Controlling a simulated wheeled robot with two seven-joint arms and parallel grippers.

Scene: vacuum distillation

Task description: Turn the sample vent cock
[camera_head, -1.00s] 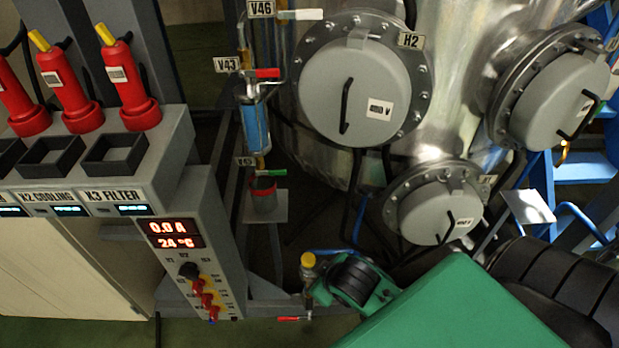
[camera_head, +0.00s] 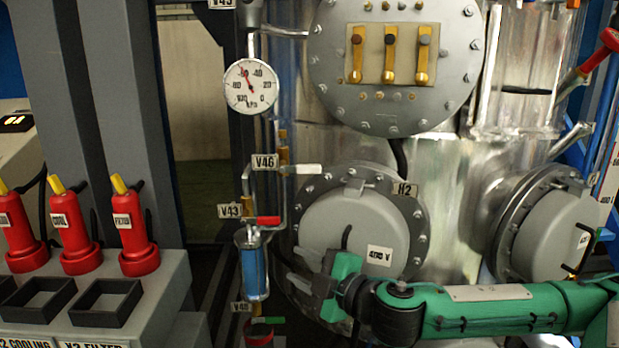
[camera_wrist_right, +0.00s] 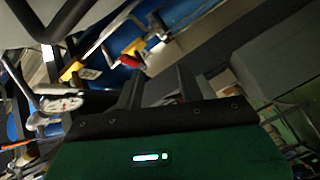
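A vertical sampling line holds labelled cocks. No label says which is the sample vent cock. A blue-filled sight vessel (camera_head: 253,272) hangs below V43. My right gripper (camera_head: 283,267) is to the right of this vessel, below the red handle, its fingers apart and apparently empty. In the right wrist view its two fingers (camera_wrist_right: 160,85) stand apart, with a red handle (camera_wrist_right: 130,62) beyond them. My left gripper is not in view.
A pressure gauge (camera_head: 250,86) sits above the line. The round grey H2 cover (camera_head: 355,225) is behind my right gripper. A red cup (camera_head: 258,338) is under V45.

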